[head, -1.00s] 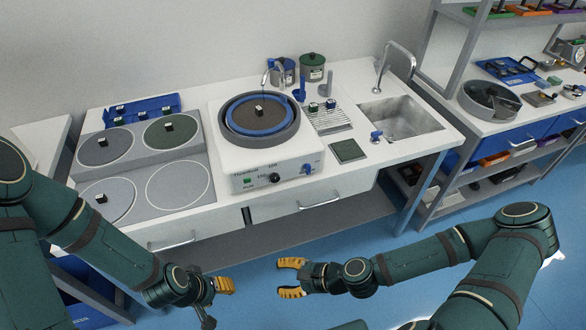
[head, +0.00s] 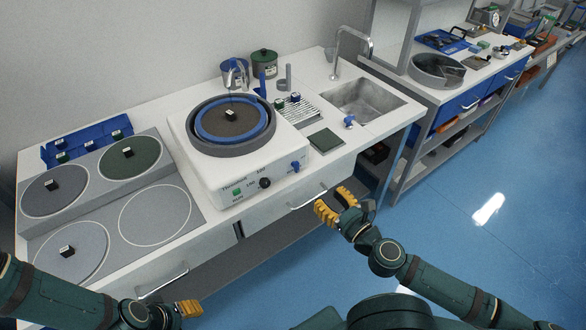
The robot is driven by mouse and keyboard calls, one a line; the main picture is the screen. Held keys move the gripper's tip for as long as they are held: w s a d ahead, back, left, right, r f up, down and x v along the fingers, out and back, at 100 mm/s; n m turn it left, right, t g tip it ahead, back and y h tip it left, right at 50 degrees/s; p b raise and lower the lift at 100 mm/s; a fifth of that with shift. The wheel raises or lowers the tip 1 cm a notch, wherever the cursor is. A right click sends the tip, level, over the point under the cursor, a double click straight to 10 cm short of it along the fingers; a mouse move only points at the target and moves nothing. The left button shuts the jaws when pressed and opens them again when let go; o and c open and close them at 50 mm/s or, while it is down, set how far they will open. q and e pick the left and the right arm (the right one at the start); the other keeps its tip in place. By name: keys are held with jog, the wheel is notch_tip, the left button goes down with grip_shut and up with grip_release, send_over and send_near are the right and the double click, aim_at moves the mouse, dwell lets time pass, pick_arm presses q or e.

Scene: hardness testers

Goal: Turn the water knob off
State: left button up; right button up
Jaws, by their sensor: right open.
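A white polishing machine (head: 225,168) with a round dark disc in a blue ring stands on the bench. A blue knob (head: 295,167) sits at the right of its front panel, beside a black dial (head: 265,183). Another small blue knob (head: 349,121) is on the bench by the sink; the frames do not show which is the water knob. My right gripper (head: 334,206) is open and empty, in front of the bench, below and right of the machine's blue knob and apart from it. My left gripper (head: 190,309) is low at the bottom left; its fingers are partly hidden.
A metal sink (head: 362,98) with a tall faucet (head: 350,45) is right of the machine. Several round plates lie on the grey board (head: 190,187) at left. Drawers with handles (head: 310,199) run along the bench front. Blue floor (head: 480,255) is open at the right.

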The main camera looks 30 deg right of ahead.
aim_at(298, 167)
jog(key=w, duration=0.4)
jog(key=w+b, duration=0.1)
jog(key=w, duration=0.4)
jog(key=w+a, duration=0.1)
jog(key=w, duration=0.3)
jog(key=shift+w+a+b, duration=0.1)
jog(key=shift+w+b, duration=0.1)
jog(key=shift+b, duration=0.15)
grip_shut()
